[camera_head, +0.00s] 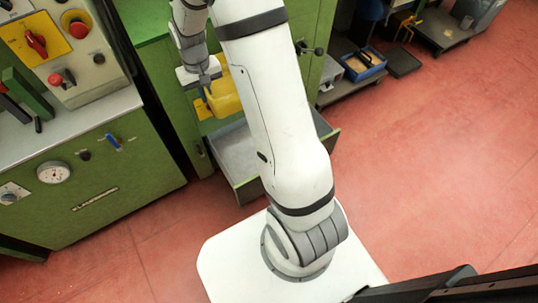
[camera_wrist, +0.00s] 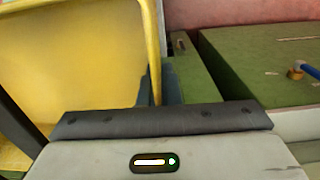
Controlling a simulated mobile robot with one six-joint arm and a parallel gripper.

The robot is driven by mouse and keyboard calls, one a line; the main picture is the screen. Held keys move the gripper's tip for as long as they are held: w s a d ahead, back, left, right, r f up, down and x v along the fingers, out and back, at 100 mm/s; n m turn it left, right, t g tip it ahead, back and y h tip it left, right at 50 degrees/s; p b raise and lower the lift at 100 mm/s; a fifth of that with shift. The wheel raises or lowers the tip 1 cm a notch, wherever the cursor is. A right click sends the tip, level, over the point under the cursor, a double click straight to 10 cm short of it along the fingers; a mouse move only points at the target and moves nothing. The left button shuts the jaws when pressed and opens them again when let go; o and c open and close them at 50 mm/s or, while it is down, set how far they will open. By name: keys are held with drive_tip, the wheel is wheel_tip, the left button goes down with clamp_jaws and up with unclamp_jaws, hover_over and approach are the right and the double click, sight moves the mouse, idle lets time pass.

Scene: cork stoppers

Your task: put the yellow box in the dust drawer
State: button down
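The yellow box (camera_head: 224,97) hangs in the air at the front of the green machine, partly hidden behind my arm. My gripper (camera_head: 207,84) is shut on the yellow box by its wall. In the wrist view the yellow box (camera_wrist: 70,60) fills the upper left, and its thin wall runs down between the dark fingers of my gripper (camera_wrist: 158,90). The dust drawer (camera_head: 222,158) is pulled open below the box, with a grey inside and green sides. The part of its inside that shows looks empty; my arm hides the rest.
A green control cabinet (camera_head: 95,180) with knobs, a gauge and a blue handle stands at the left. A blue tray (camera_head: 364,66) sits on a low shelf at the back right. The red floor (camera_head: 440,150) at the right is clear.

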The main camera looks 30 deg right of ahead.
drive_tip(key=shift+w+d+f+b, duration=0.1)
drive_tip(key=shift+d+f+b, duration=1.5)
drive_tip(key=shift+f, duration=6.85)
drive_tip(key=shift+d+f+b, duration=1.1)
drive_tip(key=shift+f+b, duration=0.95)
drive_tip(key=shift+f, duration=6.35)
drive_tip(key=shift+w+d+f+b, duration=0.1)
drive_tip(key=shift+d+f+b, duration=1.5)
drive_tip(key=shift+f, duration=6.85)
drive_tip(key=shift+a, duration=0.25)
drive_tip(key=shift+f+b, duration=0.65)
drive_tip(key=shift+b, duration=0.2)
drive_tip(key=c, duration=1.6)
unclamp_jaws()
drive_tip(key=shift+s, duration=0.1)
drive_tip(key=shift+c, duration=0.2)
